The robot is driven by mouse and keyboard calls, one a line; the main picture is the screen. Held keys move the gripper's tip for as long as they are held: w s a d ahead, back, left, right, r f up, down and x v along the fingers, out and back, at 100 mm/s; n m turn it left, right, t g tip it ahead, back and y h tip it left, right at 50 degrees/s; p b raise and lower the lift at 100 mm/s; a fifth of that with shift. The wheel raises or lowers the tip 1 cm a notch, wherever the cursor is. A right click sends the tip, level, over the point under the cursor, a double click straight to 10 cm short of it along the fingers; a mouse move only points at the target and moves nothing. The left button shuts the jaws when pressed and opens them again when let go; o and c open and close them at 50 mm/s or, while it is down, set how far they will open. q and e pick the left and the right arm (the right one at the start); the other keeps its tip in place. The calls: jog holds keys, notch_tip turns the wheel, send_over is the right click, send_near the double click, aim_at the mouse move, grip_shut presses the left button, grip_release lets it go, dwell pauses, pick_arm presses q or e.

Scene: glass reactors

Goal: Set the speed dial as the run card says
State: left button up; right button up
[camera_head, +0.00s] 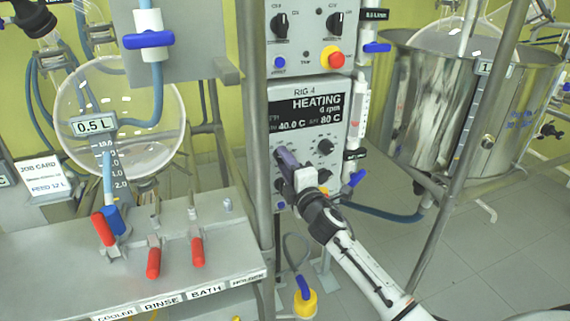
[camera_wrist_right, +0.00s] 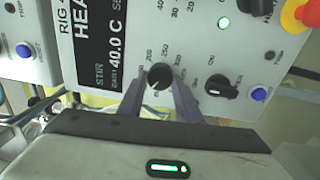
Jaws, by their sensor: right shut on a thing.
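The RIG 4 panel (camera_head: 315,98) stands in the middle of the head view. Its black display (camera_head: 306,108) reads HEATING, 40.0 C, set 80 C, and a small rpm figure that looks like 0. My right gripper (camera_head: 284,163) reaches the panel's lower left and hides the dial there. In the right wrist view, the black speed dial (camera_wrist_right: 160,76) sits between the two purple-grey fingers of this gripper (camera_wrist_right: 160,82), which is shut on it. Numbers ring the dial; its pointer setting is too small to read surely. My left gripper is not in view.
Another black knob (camera_wrist_right: 221,88) and a blue button (camera_wrist_right: 259,95) sit close right of the fingers in the wrist view. A job card (camera_head: 42,177) stands at left. Red-handled valves (camera_head: 153,262) line the bench. A steel vessel (camera_head: 470,105) stands right.

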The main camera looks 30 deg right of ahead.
jog(key=shift+m, duration=1.2)
jog(key=o, duration=1)
jog(key=shift+o, duration=0.2)
jog(key=v, duration=1)
jog(key=shift+s+a+r, duration=0.1)
jog(key=shift+s+a, duration=0.05)
